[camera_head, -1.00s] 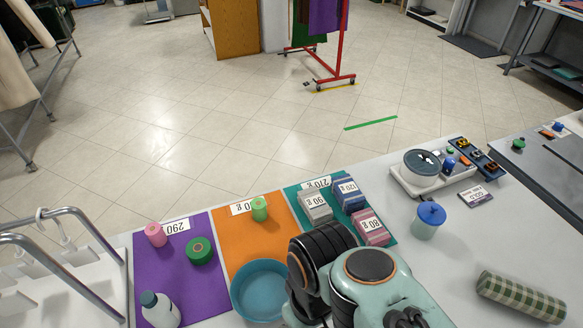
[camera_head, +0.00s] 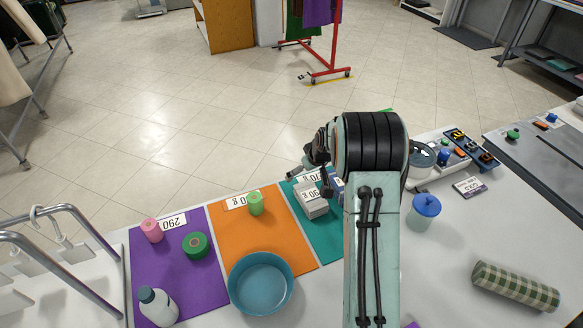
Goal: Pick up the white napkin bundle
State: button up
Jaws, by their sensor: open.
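My gripper (camera_head: 307,172) shows small and partly hidden at the end of my arm, just beyond the bundle in the picture. It is open, with nothing seen between its fingers. It appears apart from the bundle, though its height above the mat is hard to tell. A blue bundle (camera_head: 338,184) beside the white one is mostly covered by my arm. The pink bundle is hidden behind my arm.
The orange mat (camera_head: 285,226) holds a green roll (camera_head: 255,203) and a blue bowl (camera_head: 261,309). The purple mat (camera_head: 180,273) holds a pink roll (camera_head: 151,230), a green tape roll (camera_head: 196,244) and a bottle (camera_head: 157,307).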

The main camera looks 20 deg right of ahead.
jog(key=g, duration=0.1)
send_over(311, 195)
jog(key=s, duration=0.2)
jog(key=shift+m, duration=0.4)
notch_tip(311, 195, down, 5)
jog(key=shift+s+a+f, duration=0.1)
jog(key=shift+s, duration=0.05)
jog(key=shift+x, duration=3.15)
jog(key=shift+f, duration=0.25)
jog(key=c, duration=1.3)
